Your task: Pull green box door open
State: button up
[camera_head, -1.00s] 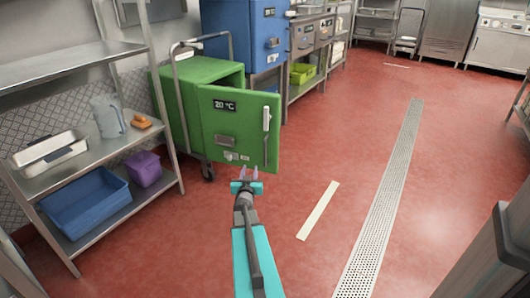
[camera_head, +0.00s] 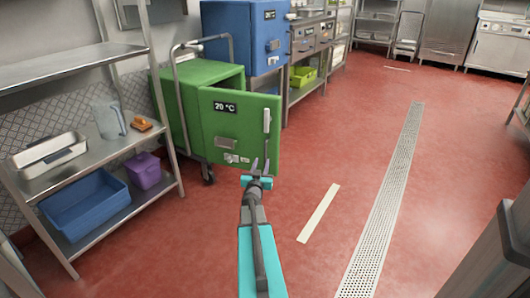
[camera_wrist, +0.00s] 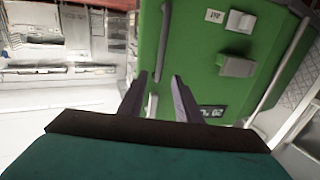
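The green box (camera_head: 172,103) stands on a wheeled frame left of centre in the head view. Its green door (camera_head: 243,130) stands ajar, swung out towards the right, with a "20 °C" label and a pale upright handle (camera_head: 267,121) near its right edge. My gripper (camera_head: 260,164) is in front of the door's lower right part, below the handle. In the wrist view the door (camera_wrist: 205,75) fills the middle and right, with the handle (camera_wrist: 166,40) on its left side. The fingers (camera_wrist: 158,90) are apart, with part of a pale bar visible between them. Contact cannot be told.
A steel shelf (camera_head: 85,160) with a jug, trays and a purple bin stands at the left. A blue cabinet (camera_head: 235,35) and counters are behind the box. The red floor to the right is clear, with a drain grate (camera_head: 385,200).

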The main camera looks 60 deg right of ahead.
aim_at(265, 151)
jog(key=b+x, duration=0.3)
jog(key=x, duration=0.7)
jog(key=shift+f, duration=0.1)
jog(key=shift+x, duration=0.95)
jog(key=shift+s, duration=0.1)
grip_shut()
jog(key=shift+a, duration=0.1)
